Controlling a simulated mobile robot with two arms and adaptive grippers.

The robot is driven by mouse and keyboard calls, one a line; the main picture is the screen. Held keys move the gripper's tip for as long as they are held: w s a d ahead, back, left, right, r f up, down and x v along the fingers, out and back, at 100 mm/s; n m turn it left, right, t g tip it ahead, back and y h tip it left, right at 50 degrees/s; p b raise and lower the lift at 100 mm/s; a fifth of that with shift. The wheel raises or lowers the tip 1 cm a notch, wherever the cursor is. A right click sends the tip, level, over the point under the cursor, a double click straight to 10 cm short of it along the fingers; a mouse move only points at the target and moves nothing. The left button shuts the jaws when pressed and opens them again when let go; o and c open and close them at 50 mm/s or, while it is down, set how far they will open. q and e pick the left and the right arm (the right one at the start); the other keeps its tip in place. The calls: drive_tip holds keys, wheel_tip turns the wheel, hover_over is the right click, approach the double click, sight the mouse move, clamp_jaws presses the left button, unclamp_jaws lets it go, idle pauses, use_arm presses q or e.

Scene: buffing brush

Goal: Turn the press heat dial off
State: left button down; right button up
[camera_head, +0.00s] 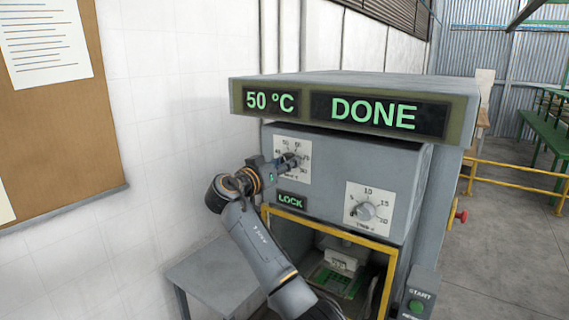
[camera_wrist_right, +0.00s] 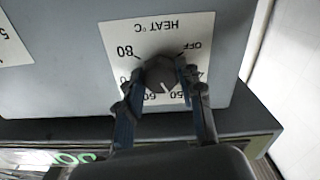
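The heat dial (camera_wrist_right: 160,74) is a dark round knob on a white scale plate (camera_head: 278,151) at the press's upper left. In the wrist view the plate is upside down, with OFF at the upper right and 80 at the upper left. The knob's white mark points between 50 and 60. My right gripper (camera_wrist_right: 158,78) has one finger on each side of the knob and appears closed on it. In the head view the right gripper (camera_head: 288,161) reaches the dial from the left and covers part of the plate. My left gripper is not in view.
The press display (camera_head: 368,112) reads 50 °C and DONE. A timer dial (camera_head: 364,211) sits to the right, with a LOCK sign (camera_head: 292,201) above the yellow-framed opening. A green START button (camera_head: 416,306) is at lower right. A white wall (camera_head: 165,110) stands close on the left.

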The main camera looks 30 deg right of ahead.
drive_tip(key=c, duration=0.3)
drive_tip(key=n, duration=1.9)
drive_tip(key=shift+n, duration=0.6)
